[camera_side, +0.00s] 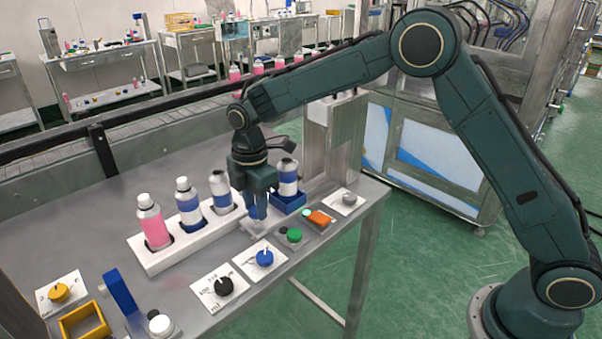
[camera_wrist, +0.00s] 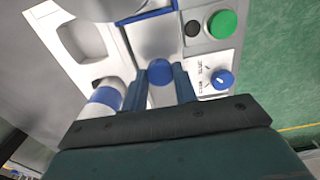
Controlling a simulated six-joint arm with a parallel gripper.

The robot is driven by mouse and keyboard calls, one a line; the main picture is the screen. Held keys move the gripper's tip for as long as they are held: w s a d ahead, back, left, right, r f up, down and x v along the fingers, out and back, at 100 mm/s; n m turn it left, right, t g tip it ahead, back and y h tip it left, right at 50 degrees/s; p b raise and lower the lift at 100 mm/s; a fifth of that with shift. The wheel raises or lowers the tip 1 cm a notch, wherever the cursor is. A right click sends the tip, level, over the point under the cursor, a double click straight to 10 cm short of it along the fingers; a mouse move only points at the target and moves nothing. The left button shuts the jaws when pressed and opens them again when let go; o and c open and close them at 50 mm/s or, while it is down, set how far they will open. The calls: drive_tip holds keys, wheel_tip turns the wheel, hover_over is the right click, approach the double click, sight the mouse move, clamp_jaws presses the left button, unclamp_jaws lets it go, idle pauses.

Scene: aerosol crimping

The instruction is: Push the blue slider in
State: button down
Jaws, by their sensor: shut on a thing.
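The blue slider shows in the side view as a blue holder (camera_side: 290,203) with a white-and-blue bottle (camera_side: 287,178) standing in it. In the wrist view I see its blue edge (camera_wrist: 150,17) at the top and a round blue knob (camera_wrist: 160,70) in front of it. My gripper (camera_side: 257,211) points down beside the holder, on its left. In the wrist view my gripper (camera_wrist: 172,78) has its two fingers on either side of the knob, shut on it. The fingers hide most of the knob in the side view.
A white rack (camera_side: 150,264) with several bottles stands left of my gripper. Its empty slot (camera_wrist: 82,38) shows in the wrist view. A green button (camera_side: 294,235), an orange switch (camera_side: 319,217) and dials such as the blue one (camera_side: 264,257) line the front edge.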

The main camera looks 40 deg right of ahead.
sight(284, 186)
drive_tip(key=shift+d+r, duration=0.1)
drive_tip(key=shift+d, duration=4.05)
drive_tip(key=c, duration=1.1)
unclamp_jaws()
wheel_tip(284, 186, up, 14)
drive_tip(key=shift+f, duration=0.1)
